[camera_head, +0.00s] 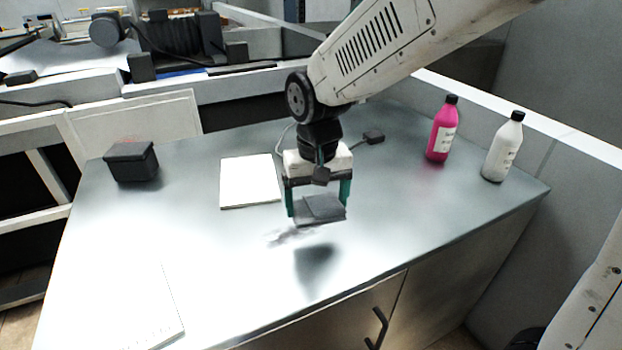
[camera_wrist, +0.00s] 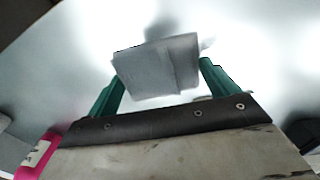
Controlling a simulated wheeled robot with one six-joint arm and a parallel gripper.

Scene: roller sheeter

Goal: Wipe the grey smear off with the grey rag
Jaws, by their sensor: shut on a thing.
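My gripper (camera_head: 319,203) is shut on the grey rag (camera_head: 323,209), with one green finger at each side of it. The rag is a folded dark grey cloth, held above the table, with a shadow on the table below and in front of it. In the wrist view the rag (camera_wrist: 160,66) lies between the green fingertips. The grey smear (camera_head: 287,236) is a faint patch on the shiny table (camera_head: 230,270), just left of and below the rag in the head view.
A white pad (camera_head: 249,181) lies left of my gripper. A black box (camera_head: 131,162) stands at the back left. A pink bottle (camera_head: 442,129) and a white bottle (camera_head: 503,147) stand at the right. A white sheet (camera_head: 150,318) lies at the front left. The table's front middle is clear.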

